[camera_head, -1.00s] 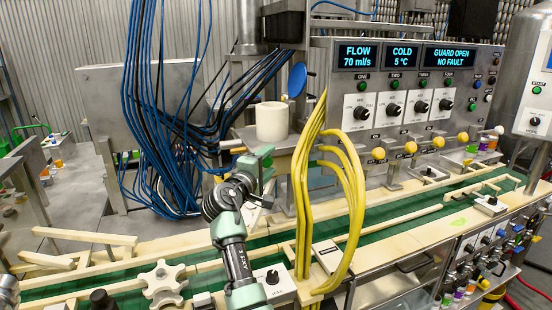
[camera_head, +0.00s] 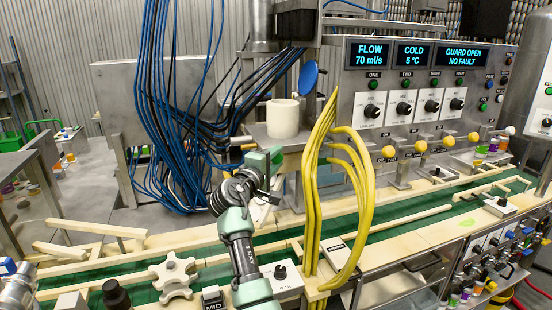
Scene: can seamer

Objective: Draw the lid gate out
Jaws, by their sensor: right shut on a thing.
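My right gripper (camera_head: 268,166) is at the end of a pale green and dark arm that rises from the bottom centre. It is in front of and below the white lid cylinder (camera_head: 283,118) on the filler's steel ledge. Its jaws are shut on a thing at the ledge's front. That thing is mostly hidden by the gripper, and I cannot make out the lid gate's outline. A pale bar (camera_head: 230,141) sticks out to the left of the ledge below the cylinder. My left gripper does not show.
Yellow hoses (camera_head: 352,180) arch close on the gripper's right. Blue cables (camera_head: 165,120) hang behind on the left. A green conveyor (camera_head: 385,222) with pale rails runs below. A lobed white knob (camera_head: 173,278) and a black knob (camera_head: 116,295) stand at the front left.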

